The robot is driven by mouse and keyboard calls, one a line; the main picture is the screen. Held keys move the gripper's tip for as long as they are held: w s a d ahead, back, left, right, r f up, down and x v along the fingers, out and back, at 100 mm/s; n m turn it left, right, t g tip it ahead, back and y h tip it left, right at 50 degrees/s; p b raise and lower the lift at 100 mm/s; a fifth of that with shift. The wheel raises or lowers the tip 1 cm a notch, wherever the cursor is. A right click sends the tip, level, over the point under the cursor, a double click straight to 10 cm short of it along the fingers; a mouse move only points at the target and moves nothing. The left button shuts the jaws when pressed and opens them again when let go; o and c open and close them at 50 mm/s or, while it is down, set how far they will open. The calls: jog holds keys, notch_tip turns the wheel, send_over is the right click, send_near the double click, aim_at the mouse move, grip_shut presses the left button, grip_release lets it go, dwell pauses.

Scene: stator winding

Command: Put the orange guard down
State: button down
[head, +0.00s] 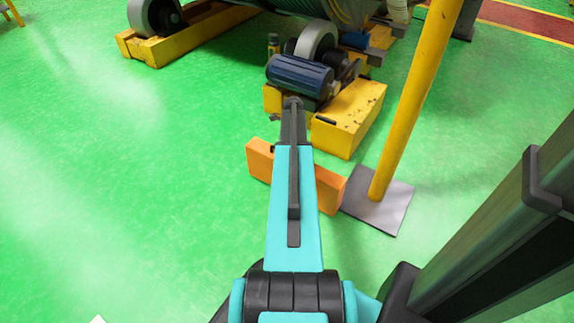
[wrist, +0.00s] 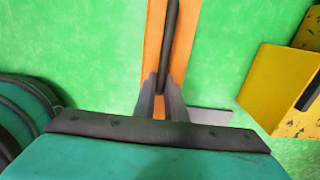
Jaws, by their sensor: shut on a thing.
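The orange guard (head: 330,190) is a long, flat-sided orange bar in the middle of the head view, crossing behind my arm, which hides its middle. In the wrist view the guard (wrist: 185,40) runs up the picture from my gripper, with a dark bar (wrist: 167,45) along its middle. My gripper (wrist: 160,90) is shut on the guard, its two grey fingers at the dark bar. The fingers are hidden behind my arm in the head view. I cannot tell whether the guard touches the floor.
A yellow post (head: 410,110) on a grey base plate (head: 378,207) stands just right of the guard. A yellow roller stand (head: 348,118) with a blue motor (head: 300,74) lies beyond it. The green floor (head: 120,200) to the left is clear.

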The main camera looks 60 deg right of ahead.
jog(key=shift+w+a, duration=0.35)
jog(key=shift+w+a+f, duration=0.1)
jog(key=shift+w+a, duration=0.2)
jog(key=shift+a, duration=0.15)
jog(key=shift+w+a+f+b, duration=0.1)
jog(key=shift+f+b, duration=0.1)
jog(key=shift+b, duration=0.2)
jog(key=shift+f+b, duration=0.8)
jog(key=shift+f, duration=0.75)
jog(key=c, duration=1.8)
grip_release()
jog(key=shift+f, duration=0.1)
